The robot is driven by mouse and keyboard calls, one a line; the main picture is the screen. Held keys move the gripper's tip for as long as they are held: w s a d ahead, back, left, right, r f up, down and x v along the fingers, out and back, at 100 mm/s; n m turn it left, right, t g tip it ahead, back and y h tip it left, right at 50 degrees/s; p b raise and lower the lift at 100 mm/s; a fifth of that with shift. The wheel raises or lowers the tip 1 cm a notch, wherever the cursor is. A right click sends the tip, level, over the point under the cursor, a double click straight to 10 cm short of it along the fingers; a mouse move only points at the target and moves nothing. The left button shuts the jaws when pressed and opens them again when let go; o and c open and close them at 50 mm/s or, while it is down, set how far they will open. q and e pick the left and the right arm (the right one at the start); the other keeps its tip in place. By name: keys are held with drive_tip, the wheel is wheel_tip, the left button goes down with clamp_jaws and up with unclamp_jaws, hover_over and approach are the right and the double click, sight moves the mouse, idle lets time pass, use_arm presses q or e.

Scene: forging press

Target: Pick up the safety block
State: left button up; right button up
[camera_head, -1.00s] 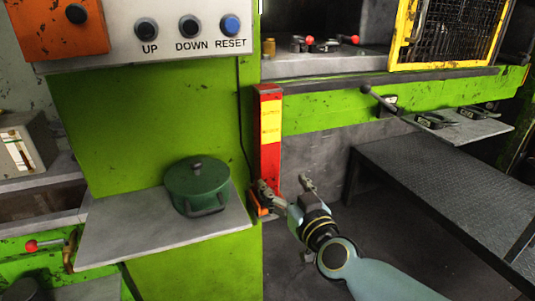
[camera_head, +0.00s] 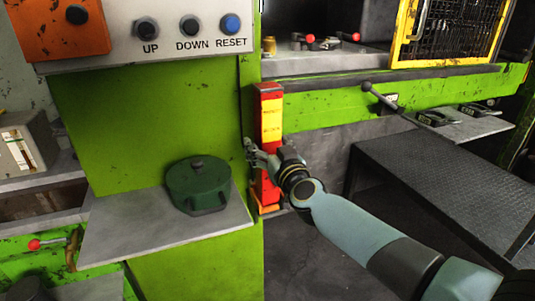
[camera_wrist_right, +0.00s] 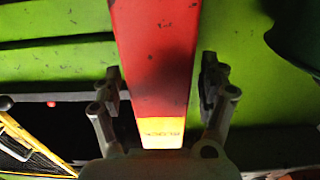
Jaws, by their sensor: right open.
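The safety block (camera_head: 270,108) is a tall upright post with red and yellow sections, standing in an orange holder (camera_head: 262,209) beside the green press column. My right gripper (camera_head: 267,148) is at the middle of the block, with its fingers open. In the right wrist view the block's red and yellow face (camera_wrist_right: 155,60) lies between the two spread fingers of my right gripper (camera_wrist_right: 160,80). A gap shows on both sides, so the fingers do not close on it. My gripper and wrist hide part of the block's middle. My left gripper is not in view.
A green lidded pot (camera_head: 197,186) stands on a grey shelf (camera_head: 150,232) left of the block. A control panel (camera_head: 185,30) is above it. A lever (camera_head: 380,98) and a metal step table (camera_head: 430,165) are at the right.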

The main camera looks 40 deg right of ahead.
drive_tip(key=shift+w, duration=0.25)
drive_tip(key=shift+s, duration=0.1)
drive_tip(key=shift+c, duration=0.9)
clamp_jaws()
drive_tip(key=shift+r, duration=0.2)
